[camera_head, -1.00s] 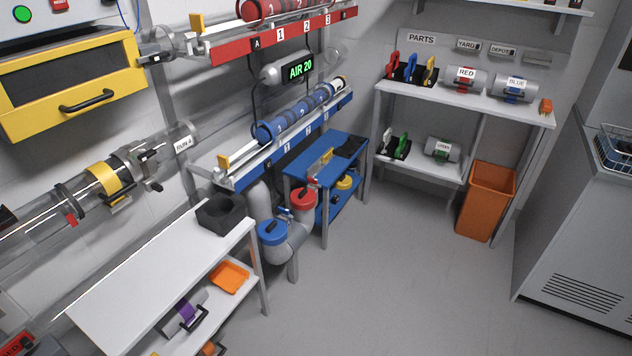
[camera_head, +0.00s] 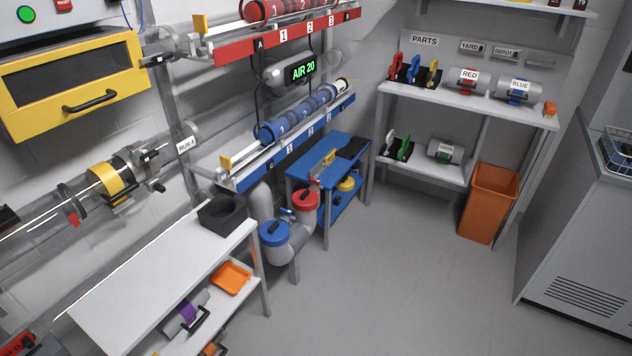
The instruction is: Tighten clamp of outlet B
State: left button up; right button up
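Neither of my grippers is in view. A red rail (camera_head: 283,37) at the top carries a label A at its left end, numbers 1 to 3, and a small label at its right end that I cannot read surely. I cannot make out a clamp there. A metal clamp (camera_head: 165,57) sits on a clear tube left of the red rail. Another metal clamp with a black knob (camera_head: 148,171) sits on the lower clear tube (camera_head: 40,225), beside a yellow collar (camera_head: 112,179). Which fitting is outlet B is not clear.
A white bench (camera_head: 150,285) with a black block (camera_head: 222,214) stands at lower left. A blue cart (camera_head: 325,165), a parts shelf (camera_head: 465,104), an orange bin (camera_head: 489,203) and a grey cabinet (camera_head: 585,215) stand farther right. The grey floor (camera_head: 400,280) between them is clear.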

aim_at(315, 183)
jog(key=i+l+u, duration=0.1)
jog(key=i+l, duration=0.35)
jog(key=i, duration=0.15)
jog(key=i+l, duration=0.45)
jog(key=i, duration=0.2)
jog(key=u, duration=0.05)
